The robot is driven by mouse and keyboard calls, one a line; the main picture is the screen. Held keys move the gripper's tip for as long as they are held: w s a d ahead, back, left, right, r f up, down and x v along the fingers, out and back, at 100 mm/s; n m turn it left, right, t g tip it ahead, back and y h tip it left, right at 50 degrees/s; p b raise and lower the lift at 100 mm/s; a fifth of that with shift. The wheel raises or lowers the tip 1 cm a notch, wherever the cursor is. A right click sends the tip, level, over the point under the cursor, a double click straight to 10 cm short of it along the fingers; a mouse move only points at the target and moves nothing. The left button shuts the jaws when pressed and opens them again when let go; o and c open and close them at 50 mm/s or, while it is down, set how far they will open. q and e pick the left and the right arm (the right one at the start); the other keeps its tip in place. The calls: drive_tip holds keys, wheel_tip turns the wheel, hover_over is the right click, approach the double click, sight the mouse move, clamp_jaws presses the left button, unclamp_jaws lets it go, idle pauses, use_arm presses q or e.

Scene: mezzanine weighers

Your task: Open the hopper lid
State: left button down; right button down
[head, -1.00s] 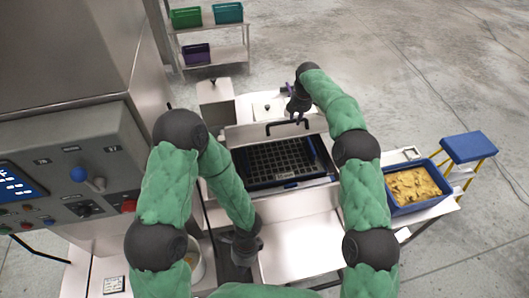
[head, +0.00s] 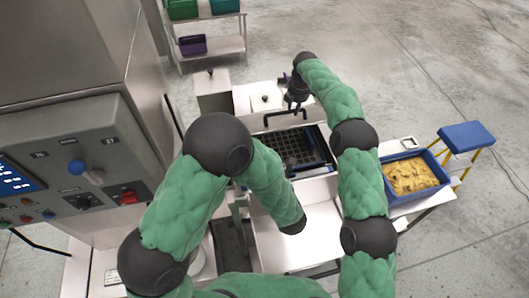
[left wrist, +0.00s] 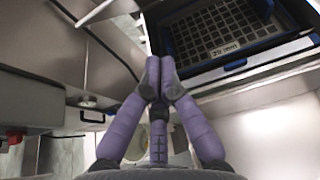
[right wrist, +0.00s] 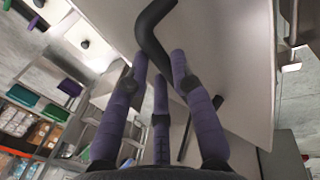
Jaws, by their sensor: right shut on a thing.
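The hopper lid (head: 262,137) is a pale steel panel with a black bar handle (head: 281,116). It stands raised behind a black grid with a blue frame (head: 324,152), which lies uncovered. My right gripper (head: 296,95) is at the right end of the handle. In the right wrist view, its purple fingers (right wrist: 160,62) are shut around the bent black handle (right wrist: 150,38), with the pale lid (right wrist: 225,60) behind. In the left wrist view, my left gripper (left wrist: 158,72) has its fingertips together and empty, with the grid (left wrist: 215,30) beyond to the right. My left forearm hides it in the head view.
A steel cabinet with a control panel (head: 60,160) stands at the left. A blue tub of yellow material (head: 446,176) and a blue-topped stool (head: 466,136) are at the right. A shelf with bins (head: 215,42) is behind. The pale surface in front (head: 305,250) is clear.

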drive_tip(key=shift+a+f, duration=0.15)
drive_tip(key=shift+f, duration=0.4)
use_arm(q)
drive_tip(key=w+a, duration=0.3)
drive_tip(key=w, duration=0.7)
drive_tip(key=shift+w+a+f, duration=0.25)
drive_tip(key=shift+w+a, duration=0.05)
drive_tip(key=shift+w, duration=0.1)
drive_tip(key=shift+w+a+r, duration=0.1)
drive_tip(key=shift+w+r, duration=0.25)
drive_tip(key=shift+r, duration=0.2)
drive_tip(key=shift+w+a+r, duration=0.1)
drive_tip(key=shift+w+r, duration=0.25)
drive_tip(key=shift+r, duration=0.2)
use_arm(e)
drive_tip(key=c, duration=1.1)
unclamp_jaws()
use_arm(q)
drive_tip(key=shift+a, duration=0.15)
use_arm(e)
drive_tip(key=shift+o, duration=0.2)
drive_tip(key=shift+r, duration=0.2)
use_arm(q)
drive_tip(key=shift+f, duration=0.1)
use_arm(e)
drive_tip(key=shift+r, duration=0.15)
